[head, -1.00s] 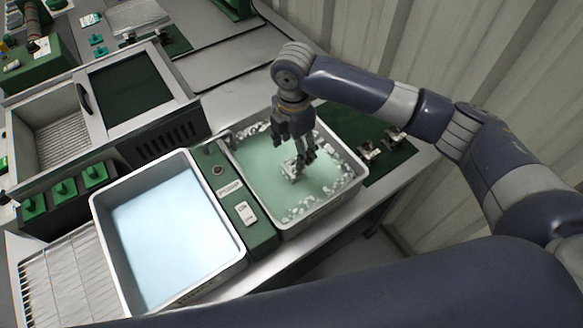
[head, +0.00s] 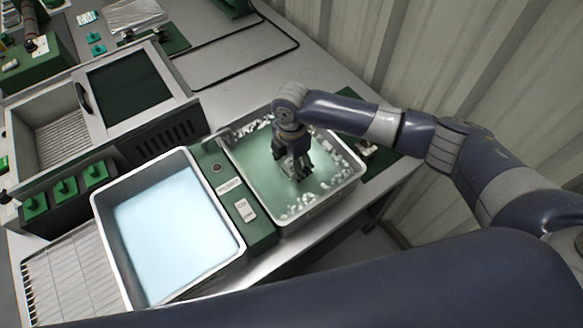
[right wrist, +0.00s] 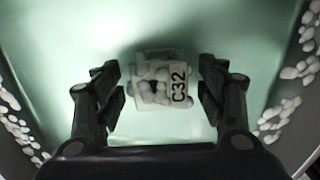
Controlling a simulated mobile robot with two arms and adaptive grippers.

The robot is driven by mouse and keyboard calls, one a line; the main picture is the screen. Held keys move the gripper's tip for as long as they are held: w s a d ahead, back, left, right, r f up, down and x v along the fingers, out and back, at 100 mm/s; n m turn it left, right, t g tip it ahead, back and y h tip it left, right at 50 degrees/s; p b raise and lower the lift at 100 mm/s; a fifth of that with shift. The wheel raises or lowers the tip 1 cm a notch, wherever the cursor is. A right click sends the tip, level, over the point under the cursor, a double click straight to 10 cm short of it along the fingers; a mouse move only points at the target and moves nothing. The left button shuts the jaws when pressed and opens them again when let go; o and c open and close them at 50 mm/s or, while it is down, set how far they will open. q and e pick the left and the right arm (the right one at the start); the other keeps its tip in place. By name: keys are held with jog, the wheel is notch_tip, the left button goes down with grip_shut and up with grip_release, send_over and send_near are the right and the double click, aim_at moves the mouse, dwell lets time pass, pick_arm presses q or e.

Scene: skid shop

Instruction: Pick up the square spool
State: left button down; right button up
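The square spool (right wrist: 162,82) is a pale block with a "C32" label and rounded whitish lumps on its face. It lies in the green-floored tub (head: 345,193), and the gripper mostly hides it in the head view. My right gripper (head: 300,172) points down into this tub. In the right wrist view, the right gripper (right wrist: 160,93) is open, with one finger on each side of the spool and a gap visible on both sides. My left gripper is not in view.
White pebbles (right wrist: 288,97) lie along the tub's edges. A second tub with a pale blue floor (head: 170,225) stands to the left, beyond a green strip with a labelled switch (head: 245,210). A corrugated wall (head: 440,60) rises behind the bench at the right.

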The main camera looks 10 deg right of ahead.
jog(key=c, duration=1.2)
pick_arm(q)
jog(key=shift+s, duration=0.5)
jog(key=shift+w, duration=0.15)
pick_arm(e)
jog(key=shift+r, duration=0.1)
jog(key=shift+r, duration=0.3)
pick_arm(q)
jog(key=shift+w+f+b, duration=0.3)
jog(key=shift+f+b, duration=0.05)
pick_arm(e)
notch_tip(320, 180, up, 9)
jog(key=shift+r, duration=0.15)
